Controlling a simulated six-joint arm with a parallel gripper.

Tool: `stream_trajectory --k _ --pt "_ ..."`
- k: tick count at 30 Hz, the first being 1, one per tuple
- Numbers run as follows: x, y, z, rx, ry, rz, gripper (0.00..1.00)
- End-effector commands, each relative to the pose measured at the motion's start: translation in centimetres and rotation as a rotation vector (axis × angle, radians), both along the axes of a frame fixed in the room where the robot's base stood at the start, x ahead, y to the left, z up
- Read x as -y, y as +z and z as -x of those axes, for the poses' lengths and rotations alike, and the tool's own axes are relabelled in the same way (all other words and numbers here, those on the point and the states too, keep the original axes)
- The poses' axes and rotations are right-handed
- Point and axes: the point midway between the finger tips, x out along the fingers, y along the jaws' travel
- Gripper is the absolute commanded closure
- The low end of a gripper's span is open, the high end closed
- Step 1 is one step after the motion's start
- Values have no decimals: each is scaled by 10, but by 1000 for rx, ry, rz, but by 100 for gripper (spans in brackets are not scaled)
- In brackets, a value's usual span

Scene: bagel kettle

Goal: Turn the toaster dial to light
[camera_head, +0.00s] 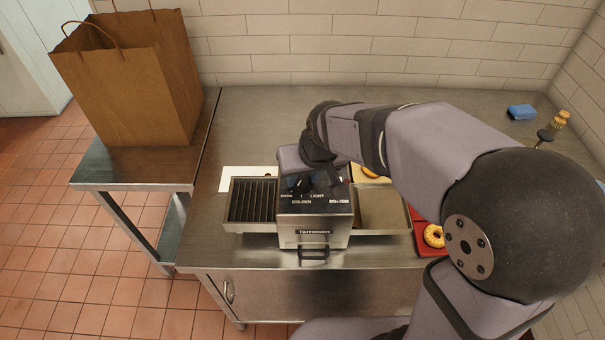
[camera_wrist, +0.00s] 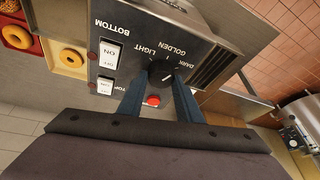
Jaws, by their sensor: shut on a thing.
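The toaster (camera_head: 313,222) is a steel box on the counter, with a dark sloped control panel on top. Its black dial (camera_wrist: 160,73) shows in the wrist view among the printed words LIGHT, GOLDEN and DARK. A short pale mark is on the dial's face; I cannot clearly tell which word it points to. My gripper (camera_wrist: 160,82) has its two blue fingers shut on the dial, one on each side. In the head view my gripper (camera_head: 312,183) is over the panel and hides the dial.
Two rocker switches (camera_wrist: 109,54) and a red button (camera_wrist: 153,100) are close to the dial. A slatted rack (camera_head: 252,203) is left of the toaster; a steel tray (camera_head: 380,222) and red tray (camera_head: 420,243) with bagels are right. A paper bag (camera_head: 135,85) stands left.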

Motion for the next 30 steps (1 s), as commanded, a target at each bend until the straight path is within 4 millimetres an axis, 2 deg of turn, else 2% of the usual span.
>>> stream_trajectory --k 30 --pt "1 -1 -5 2 931 -1 91"
